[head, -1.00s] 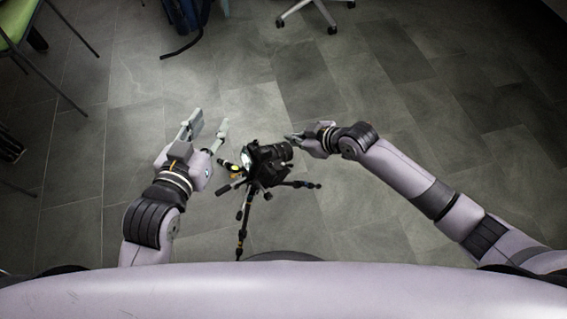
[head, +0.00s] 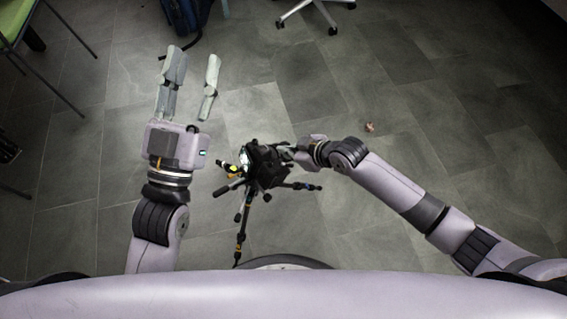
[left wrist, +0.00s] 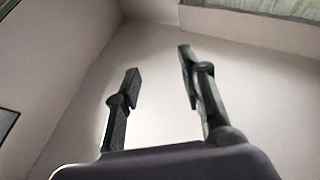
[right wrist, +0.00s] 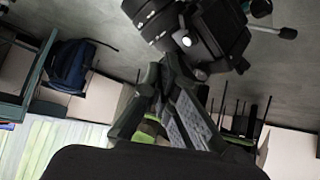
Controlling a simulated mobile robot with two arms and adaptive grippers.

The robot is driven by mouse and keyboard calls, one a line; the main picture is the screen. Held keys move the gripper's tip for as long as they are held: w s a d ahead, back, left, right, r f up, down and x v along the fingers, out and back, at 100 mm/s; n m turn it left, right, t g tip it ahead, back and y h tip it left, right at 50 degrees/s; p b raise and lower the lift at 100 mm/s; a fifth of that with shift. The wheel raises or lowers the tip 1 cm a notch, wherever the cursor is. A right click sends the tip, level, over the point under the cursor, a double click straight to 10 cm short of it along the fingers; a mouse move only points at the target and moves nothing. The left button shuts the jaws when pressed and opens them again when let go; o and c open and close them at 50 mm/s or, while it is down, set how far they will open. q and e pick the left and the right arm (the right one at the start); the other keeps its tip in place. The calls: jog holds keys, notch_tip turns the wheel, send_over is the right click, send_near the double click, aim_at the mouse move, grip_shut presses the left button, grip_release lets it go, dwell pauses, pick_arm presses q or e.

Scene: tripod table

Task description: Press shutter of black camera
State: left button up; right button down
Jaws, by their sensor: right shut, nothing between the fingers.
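The black camera (head: 264,166) sits on top of a small black tripod (head: 241,225) on the floor, in the middle of the head view. My right gripper (head: 288,153) is shut and empty, with its tips at the camera's right side, overlapping it in the head view. In the right wrist view, the camera (right wrist: 215,35) is just beyond the shut fingertips (right wrist: 172,62); I cannot tell if they touch it. The shutter button cannot be made out. My left gripper (head: 195,58) is open and empty, away from the camera to the upper left; its spread fingers (left wrist: 156,62) show against a wall.
A blue bag (head: 186,14) and a wheeled chair base (head: 312,12) stand at the far side. A green chair (head: 18,25) is at the upper left. A small brownish thing (head: 370,127) lies on the floor at right. The tiled floor around the tripod is mostly clear.

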pick_arm(q)
jog(key=shift+s+r+t, duration=0.4)
jog(key=shift+r, duration=0.2)
pick_arm(e)
jog(key=shift+s+a+f, duration=0.15)
jog(key=shift+a+f, duration=0.05)
jog(key=shift+f, duration=0.2)
dwell(0.7)
pick_arm(q)
jog(key=shift+w+f, duration=0.2)
jog(key=shift+f, duration=0.05)
pick_arm(e)
jog(key=shift+s+a+f, duration=0.1)
jog(key=shift+a+f, duration=0.05)
jog(key=shift+f, duration=0.2)
